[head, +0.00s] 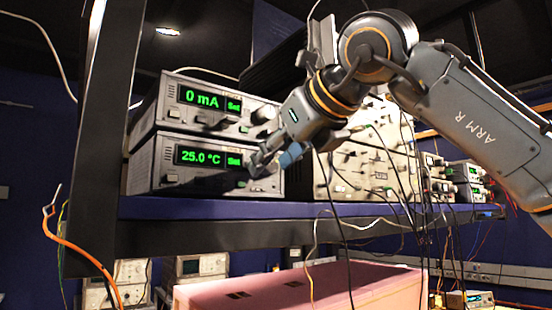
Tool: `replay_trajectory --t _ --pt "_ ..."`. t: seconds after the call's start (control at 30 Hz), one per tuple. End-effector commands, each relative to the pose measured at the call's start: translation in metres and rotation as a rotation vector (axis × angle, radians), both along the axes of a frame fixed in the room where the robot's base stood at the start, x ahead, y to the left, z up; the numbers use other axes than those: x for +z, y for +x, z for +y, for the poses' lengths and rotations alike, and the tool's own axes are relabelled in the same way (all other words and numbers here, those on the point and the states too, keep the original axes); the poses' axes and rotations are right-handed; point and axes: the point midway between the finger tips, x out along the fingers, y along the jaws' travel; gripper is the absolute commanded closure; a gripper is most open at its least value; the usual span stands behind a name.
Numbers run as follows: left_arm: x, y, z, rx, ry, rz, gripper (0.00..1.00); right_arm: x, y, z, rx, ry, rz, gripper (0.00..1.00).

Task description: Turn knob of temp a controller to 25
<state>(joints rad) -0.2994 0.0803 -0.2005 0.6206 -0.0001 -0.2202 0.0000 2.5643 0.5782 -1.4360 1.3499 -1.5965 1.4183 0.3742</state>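The temp a controller (160,184) is the lower of two stacked grey boxes on the shelf at the left. Its green display (209,157) reads 25.0 °C, with "Set" beside it. My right gripper (258,166) reaches in from the right to the right end of this controller's front panel. Its fingers cover the knob area there, so the knob is hidden. I cannot tell whether the fingers touch or hold the knob, or how far they are apart. My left gripper is not in view.
The upper box (150,120) shows 0 mA. More instruments with knobs and cables (365,170) stand right of my gripper. A dark post (108,120) rises at the left of the shelf (190,208). Below is a pink foam box (330,287), with loose cables hanging in front.

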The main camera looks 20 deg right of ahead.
Motion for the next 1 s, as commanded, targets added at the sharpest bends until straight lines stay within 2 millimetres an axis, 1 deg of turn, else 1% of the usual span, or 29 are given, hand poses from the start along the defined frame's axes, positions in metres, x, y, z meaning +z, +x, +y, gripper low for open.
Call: replay_trajectory --t 0.23,0.37,0.47,0.7,0.8,0.9,1.0 --pt "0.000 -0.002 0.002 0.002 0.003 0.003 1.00 0.000 -0.001 0.000 0.000 0.001 -0.001 0.54" --pt "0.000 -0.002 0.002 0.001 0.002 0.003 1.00 0.005 -0.010 -0.002 0.001 0.002 -0.002 0.54" --pt "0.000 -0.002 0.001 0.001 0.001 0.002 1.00 0.011 -0.025 -0.006 0.002 0.002 -0.003 0.54" --pt "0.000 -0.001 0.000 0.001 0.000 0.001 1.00 0.030 -0.073 -0.016 0.002 0.002 -0.003 0.54" --pt "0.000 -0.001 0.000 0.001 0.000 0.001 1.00 0.035 -0.088 -0.019 0.000 0.001 -0.001 0.54" --pt "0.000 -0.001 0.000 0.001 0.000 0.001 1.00 0.040 -0.099 -0.022 0.000 0.001 -0.001 0.54" --pt "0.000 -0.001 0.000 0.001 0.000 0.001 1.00 0.042 -0.105 -0.023 0.001 0.001 0.001 0.54"
